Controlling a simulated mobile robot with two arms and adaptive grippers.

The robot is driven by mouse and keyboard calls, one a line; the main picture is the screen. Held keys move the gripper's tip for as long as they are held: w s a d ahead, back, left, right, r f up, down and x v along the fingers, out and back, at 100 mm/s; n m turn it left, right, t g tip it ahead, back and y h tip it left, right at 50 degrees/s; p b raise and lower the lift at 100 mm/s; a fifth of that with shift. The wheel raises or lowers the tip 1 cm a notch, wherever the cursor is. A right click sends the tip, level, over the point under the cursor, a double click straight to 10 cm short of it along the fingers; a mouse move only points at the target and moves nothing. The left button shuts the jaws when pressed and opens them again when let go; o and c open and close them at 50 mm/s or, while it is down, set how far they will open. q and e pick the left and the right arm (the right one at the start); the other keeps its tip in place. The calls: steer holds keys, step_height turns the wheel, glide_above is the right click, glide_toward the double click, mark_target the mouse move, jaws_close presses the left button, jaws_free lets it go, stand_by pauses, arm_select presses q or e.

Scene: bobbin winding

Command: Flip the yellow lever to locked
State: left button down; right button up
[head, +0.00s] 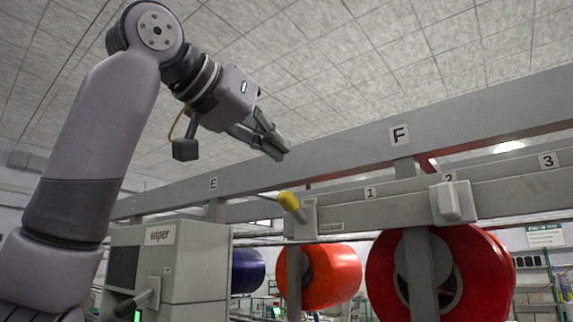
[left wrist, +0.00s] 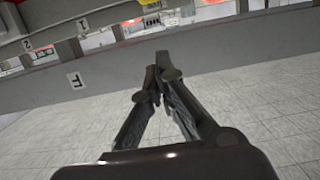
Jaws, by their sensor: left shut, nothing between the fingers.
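The yellow lever (head: 289,202) sticks out up and to the left from a grey bracket (head: 301,219) on the lower beam, near the plate marked 1. My left gripper (head: 279,150) is above the lever and a little to its left in the picture, apart from it. Its fingers are shut with nothing between them. My right gripper is in neither view.
A long grey beam (head: 330,160) with letter plates crosses behind the gripper. A white box (head: 452,202) sits on the lower beam at right. Red (head: 490,275), orange-red (head: 335,275) and blue (head: 248,270) bobbins hang below. A grey wiper cabinet (head: 190,262) stands at lower left.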

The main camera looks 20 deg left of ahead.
mark_target(285, 192)
arm_select(q)
steer(key=x, duration=0.2)
steer(key=p+x, duration=0.1)
steer(key=shift+w+r, duration=0.15)
steer(key=shift+w, duration=0.3)
step_height(285, 192, down, 2)
steer(key=shift+s+a+f+p, duration=0.15)
steer(key=shift+s+f+p, duration=0.25)
steer(key=shift+s+f, duration=0.3)
steer(key=shift+a+f, duration=0.1)
steer(key=shift+f, duration=0.2)
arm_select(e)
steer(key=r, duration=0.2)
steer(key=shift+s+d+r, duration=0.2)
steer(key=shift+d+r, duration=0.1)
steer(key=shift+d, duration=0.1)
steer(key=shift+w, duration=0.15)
